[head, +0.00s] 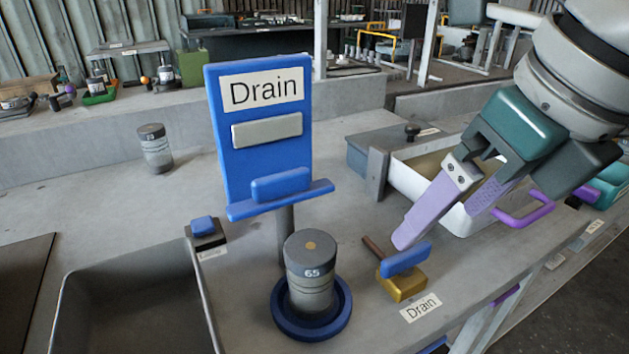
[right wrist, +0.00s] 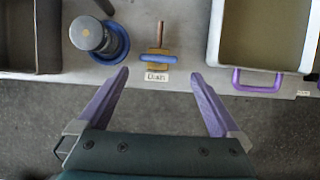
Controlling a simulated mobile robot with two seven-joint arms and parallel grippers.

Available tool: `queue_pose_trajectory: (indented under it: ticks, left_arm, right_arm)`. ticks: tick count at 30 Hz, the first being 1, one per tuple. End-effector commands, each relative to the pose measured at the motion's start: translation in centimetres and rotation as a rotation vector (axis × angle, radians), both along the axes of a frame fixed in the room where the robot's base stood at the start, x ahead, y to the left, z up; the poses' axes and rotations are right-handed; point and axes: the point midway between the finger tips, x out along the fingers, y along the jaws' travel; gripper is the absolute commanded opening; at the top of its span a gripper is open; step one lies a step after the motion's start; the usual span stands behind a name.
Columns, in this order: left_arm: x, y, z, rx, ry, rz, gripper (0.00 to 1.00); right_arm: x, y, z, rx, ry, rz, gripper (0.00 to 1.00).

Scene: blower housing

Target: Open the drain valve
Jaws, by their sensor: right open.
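The drain valve has a brass body (head: 402,286) with a blue lever handle (head: 405,259) on top and a copper pipe (head: 376,250) behind it. It sits near the bench's front edge by a "Drain" label (head: 420,308). In the right wrist view, the blue handle (right wrist: 159,58) lies crosswise to the pipe (right wrist: 160,34). My right gripper (head: 436,226) is open and empty, its purple fingers apart. In the right wrist view, the handle lies just beyond and between the fingertips (right wrist: 161,73), with no contact visible. My left gripper is not in view.
A grey "65" cylinder (head: 310,268) stands in a blue ring (head: 311,324) left of the valve. A blue Drain sign (head: 264,130) rises behind it. A white bin (head: 430,172) with a purple handle (head: 524,210) is to the right. A dark basin (head: 140,310) is at left.

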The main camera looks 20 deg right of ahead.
Motion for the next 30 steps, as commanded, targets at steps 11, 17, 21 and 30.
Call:
queue_pose_trajectory:
  ticks: [11, 17, 21, 30]
  left_arm:
    - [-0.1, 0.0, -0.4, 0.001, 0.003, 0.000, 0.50]
    - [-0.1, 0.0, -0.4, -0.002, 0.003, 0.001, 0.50]
    - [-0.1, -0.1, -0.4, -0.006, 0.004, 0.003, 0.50]
    - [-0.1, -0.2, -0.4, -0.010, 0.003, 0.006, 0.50]
  right_arm:
    - [2.5, 0.3, -6.3, 0.004, 0.004, 0.002, 1.00]
    - [2.9, 0.3, -7.3, 0.002, 0.002, 0.004, 1.00]
    - [2.9, 0.3, -7.3, 0.003, 0.002, 0.005, 1.00]
    - [2.9, 0.3, -7.3, 0.004, 0.002, 0.004, 0.75]
